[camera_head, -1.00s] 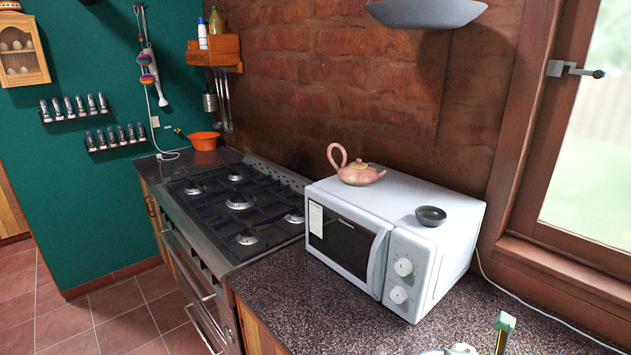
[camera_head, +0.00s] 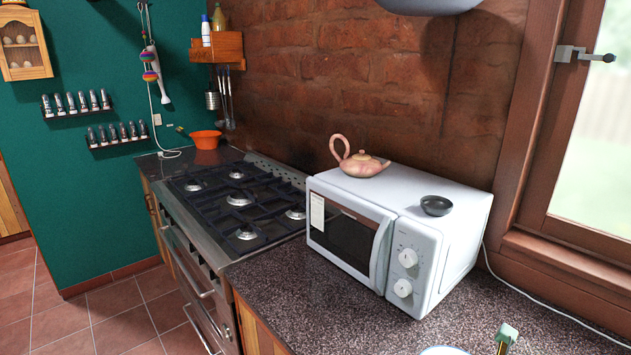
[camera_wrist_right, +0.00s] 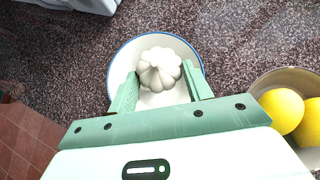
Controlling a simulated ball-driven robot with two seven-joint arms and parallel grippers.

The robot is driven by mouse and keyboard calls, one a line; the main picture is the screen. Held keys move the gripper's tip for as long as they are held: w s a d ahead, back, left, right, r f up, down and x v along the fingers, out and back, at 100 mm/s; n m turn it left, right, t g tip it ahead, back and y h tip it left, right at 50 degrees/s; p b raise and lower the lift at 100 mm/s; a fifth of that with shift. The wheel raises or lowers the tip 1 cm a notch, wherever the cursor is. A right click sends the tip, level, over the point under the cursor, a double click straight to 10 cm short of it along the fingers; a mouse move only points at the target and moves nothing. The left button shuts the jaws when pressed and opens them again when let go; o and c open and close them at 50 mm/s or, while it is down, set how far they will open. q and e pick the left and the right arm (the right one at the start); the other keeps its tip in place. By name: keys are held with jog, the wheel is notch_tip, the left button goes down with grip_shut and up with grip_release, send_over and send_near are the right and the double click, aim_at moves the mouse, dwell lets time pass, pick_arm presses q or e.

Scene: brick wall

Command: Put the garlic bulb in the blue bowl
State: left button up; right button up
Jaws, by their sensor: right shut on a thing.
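The garlic bulb (camera_wrist_right: 160,68) is white and ribbed and sits between the fingers of my right gripper (camera_wrist_right: 160,80) in the right wrist view. My right gripper is shut on it. Behind the bulb in that view is the bowl (camera_wrist_right: 122,58), pale inside with a blue rim, on the counter. The bulb appears over the bowl's inside; I cannot tell its height above the bottom. In the head view only a green part of my right gripper (camera_head: 506,335) and a sliver of the bowl (camera_head: 443,351) show at the bottom edge. My left gripper is not in view.
A bowl (camera_wrist_right: 262,88) with yellow fruit (camera_wrist_right: 283,110) stands right of the blue-rimmed bowl. A white microwave (camera_head: 400,235) carries a teapot (camera_head: 360,165) and a small dark bowl (camera_head: 436,205). The speckled counter (camera_head: 275,290) is clear before the microwave.

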jog(key=shift+r, duration=0.1)
jog(key=o, duration=1)
jog(key=shift+s, duration=0.1)
jog(key=p+v, duration=0.7)
jog(key=v, duration=0.9)
jog(key=shift+s+r, duration=0.1)
